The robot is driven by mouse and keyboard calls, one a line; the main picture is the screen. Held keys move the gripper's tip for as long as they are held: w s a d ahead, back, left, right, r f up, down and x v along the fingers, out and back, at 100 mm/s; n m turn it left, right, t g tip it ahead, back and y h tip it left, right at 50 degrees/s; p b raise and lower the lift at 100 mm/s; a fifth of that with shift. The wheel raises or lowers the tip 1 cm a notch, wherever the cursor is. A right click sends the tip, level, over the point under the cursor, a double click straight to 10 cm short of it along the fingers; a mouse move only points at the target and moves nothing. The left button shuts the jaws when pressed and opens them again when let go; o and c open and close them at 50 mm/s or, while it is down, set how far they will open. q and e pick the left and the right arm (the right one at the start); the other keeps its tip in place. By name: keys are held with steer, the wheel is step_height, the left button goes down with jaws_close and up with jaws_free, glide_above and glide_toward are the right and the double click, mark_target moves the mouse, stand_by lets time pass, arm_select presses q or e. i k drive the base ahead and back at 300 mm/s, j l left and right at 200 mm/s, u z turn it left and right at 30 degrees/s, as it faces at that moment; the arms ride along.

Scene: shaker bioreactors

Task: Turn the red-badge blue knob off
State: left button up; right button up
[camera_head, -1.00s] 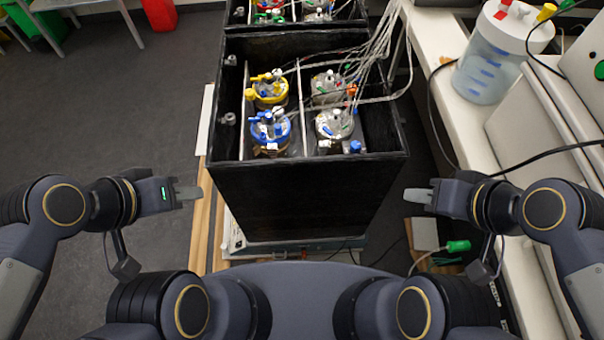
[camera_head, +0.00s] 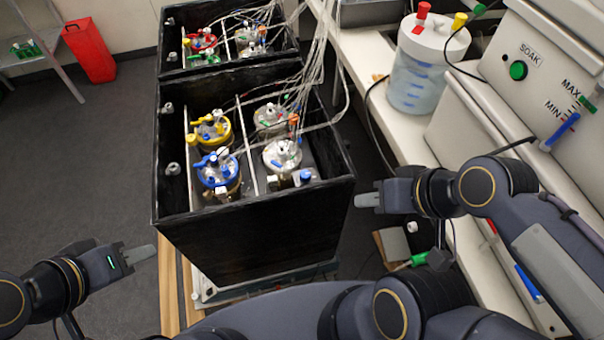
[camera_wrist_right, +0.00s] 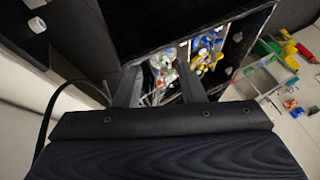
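A blue handle (camera_head: 562,130) sits on the pale machine's face at the right, by the MIN and MAX marks. A second blue bar (camera_head: 529,283) shows lower right, partly behind my right arm, with a small red piece (camera_head: 492,228) farther up. I cannot tell which blue part carries a red badge. My right gripper (camera_head: 362,200) is beside the black box's right wall, well left of both. In the right wrist view its fingers (camera_wrist_right: 158,82) are apart and empty. My left gripper (camera_head: 148,252) is in free air left of the box; its finger gap is unclear.
The black box (camera_head: 250,235) holds several capped vessels with tubes rising from them. A clear jug (camera_head: 418,75) stands on the white bench (camera_head: 372,130). A green SOAK button (camera_head: 518,70) is on the machine. Open floor (camera_head: 90,170) lies at left.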

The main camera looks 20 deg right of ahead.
mark_target(305, 175)
steer(key=j+z, duration=0.1)
steer(key=j, duration=0.55)
steer(key=i+j, duration=0.1)
steer(key=j, duration=0.6)
steer(key=i+z, duration=0.05)
